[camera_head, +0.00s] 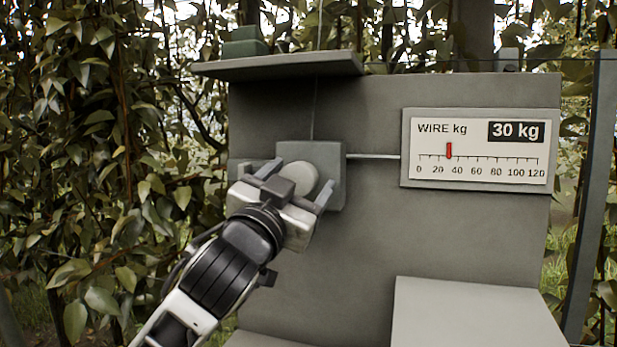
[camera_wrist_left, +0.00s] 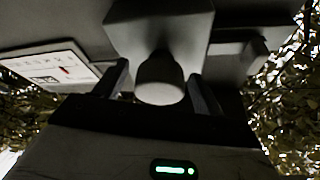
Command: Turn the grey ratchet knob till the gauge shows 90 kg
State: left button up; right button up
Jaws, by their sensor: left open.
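The grey ratchet knob (camera_head: 299,177) is a round knob on a square grey housing (camera_head: 328,158) fixed to the panel. The gauge (camera_head: 478,150) to its right is labelled WIRE kg and its display reads 30 kg. Its red pointer (camera_head: 449,150) stands between 20 and 40. My left gripper (camera_head: 293,184) is open in front of the knob. In the left wrist view the knob (camera_wrist_left: 160,80) sits between the two spread fingers, with gaps at its sides. The gripper hides part of the knob in the head view. My right gripper is not in view.
A grey shelf (camera_head: 280,66) with a green block (camera_head: 245,42) juts out above the knob. A pale box-like surface (camera_head: 470,305) stands at the lower right. A dark post (camera_head: 590,200) stands at the right edge. Leafy branches (camera_head: 90,150) fill the left side.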

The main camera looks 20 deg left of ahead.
pick_arm(q)
jog(key=c, duration=1)
jog(key=shift+o, duration=0.2)
jog(key=shift+r, duration=0.1)
